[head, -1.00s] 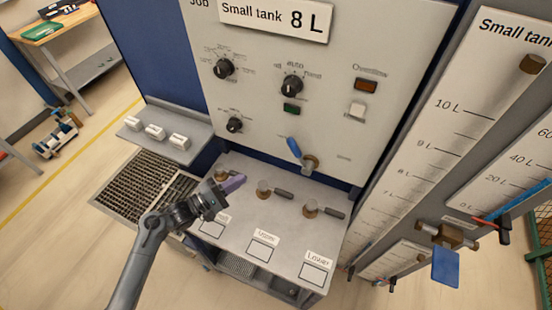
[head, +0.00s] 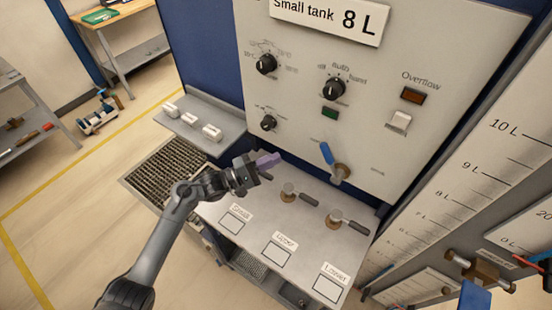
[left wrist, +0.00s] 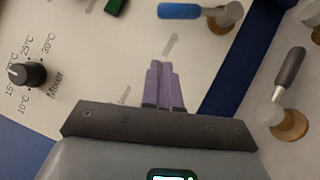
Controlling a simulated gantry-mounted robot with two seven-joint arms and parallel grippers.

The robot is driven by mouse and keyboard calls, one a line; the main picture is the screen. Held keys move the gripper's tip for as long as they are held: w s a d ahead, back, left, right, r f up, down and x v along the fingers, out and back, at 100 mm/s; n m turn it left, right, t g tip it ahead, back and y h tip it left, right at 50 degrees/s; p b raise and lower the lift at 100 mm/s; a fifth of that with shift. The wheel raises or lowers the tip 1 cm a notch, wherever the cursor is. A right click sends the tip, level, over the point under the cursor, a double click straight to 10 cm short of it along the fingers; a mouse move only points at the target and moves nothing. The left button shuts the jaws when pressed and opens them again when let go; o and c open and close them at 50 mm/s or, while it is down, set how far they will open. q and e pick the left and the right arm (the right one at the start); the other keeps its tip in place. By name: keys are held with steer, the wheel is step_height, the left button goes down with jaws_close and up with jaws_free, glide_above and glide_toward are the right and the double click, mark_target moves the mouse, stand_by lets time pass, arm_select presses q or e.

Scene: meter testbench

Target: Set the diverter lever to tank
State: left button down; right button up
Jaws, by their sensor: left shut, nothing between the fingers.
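The diverter lever is likely the blue-handled lever (head: 326,153) low on the white panel. Its handle tilts up and left from a metal pivot (head: 340,173). In the left wrist view the blue handle (left wrist: 180,11) lies near the top edge, pointing left of its pivot. Faint labels around it are too blurred to read. My left gripper (head: 267,160) has purple fingertips, shut and empty, left of the lever and apart from it. The fingers also show in the left wrist view (left wrist: 164,85), below the lever, pointing towards the panel. My right gripper is not in view.
Brass valves with dark handles, including the middle one (head: 289,193) and right one (head: 334,220), stand on the grey shelf (head: 250,250) below the panel. Black knobs (head: 333,88) sit above the lever. A graduated gauge (head: 460,165) stands at right.

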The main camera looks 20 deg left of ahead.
arm_select(q)
steer(key=w+d+r+p, duration=0.1)
steer(key=w+d+r, duration=0.1)
steer(key=w+d, duration=0.3)
steer(key=shift+w+d+r, duration=0.2)
steer(key=shift+d+r, duration=0.2)
steer(key=shift+d, duration=1.85)
